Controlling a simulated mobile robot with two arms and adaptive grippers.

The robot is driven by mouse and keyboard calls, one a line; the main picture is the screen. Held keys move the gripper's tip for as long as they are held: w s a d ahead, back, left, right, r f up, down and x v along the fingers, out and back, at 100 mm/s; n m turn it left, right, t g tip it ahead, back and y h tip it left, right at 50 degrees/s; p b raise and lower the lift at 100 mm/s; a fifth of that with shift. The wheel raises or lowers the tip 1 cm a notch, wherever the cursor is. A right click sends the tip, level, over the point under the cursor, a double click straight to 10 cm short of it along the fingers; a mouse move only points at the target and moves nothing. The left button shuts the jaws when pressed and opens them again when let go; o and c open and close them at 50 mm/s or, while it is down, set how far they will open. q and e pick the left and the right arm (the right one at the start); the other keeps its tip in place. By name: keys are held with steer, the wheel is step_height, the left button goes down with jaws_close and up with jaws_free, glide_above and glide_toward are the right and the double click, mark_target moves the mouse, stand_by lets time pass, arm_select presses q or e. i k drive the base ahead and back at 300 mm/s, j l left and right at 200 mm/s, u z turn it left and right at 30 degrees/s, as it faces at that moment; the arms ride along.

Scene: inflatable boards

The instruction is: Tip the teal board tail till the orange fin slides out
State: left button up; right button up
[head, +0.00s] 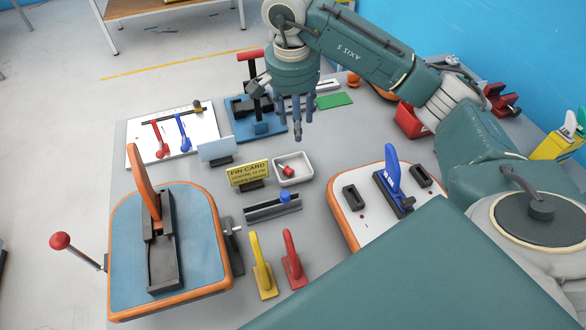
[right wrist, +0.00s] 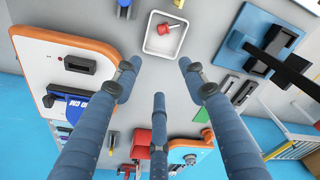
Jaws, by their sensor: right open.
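The teal board tail (head: 196,240) has an orange rim and lies at the left front of the grey table in the head view. The orange fin (head: 142,180) stands up from the long dark fin box (head: 162,262) on it, its base inside the box. A red-knobbed lever (head: 60,241) sticks out at the board's left. My right gripper (head: 296,115) hangs above the back middle of the table, well away from the teal board. Its fingers are spread and empty, also in the right wrist view (right wrist: 160,85). My left gripper is not in view.
A white board (head: 352,213) with a blue fin (head: 392,165) lies at the right. A yellow fin (head: 262,270), a red fin (head: 292,262), a yellow fin card (head: 248,173) and a white tray (head: 305,160) stand between the boards. A blue-based press (head: 262,125) stands behind.

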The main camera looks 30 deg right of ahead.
mark_target(185, 261)
steer(key=k, duration=2)
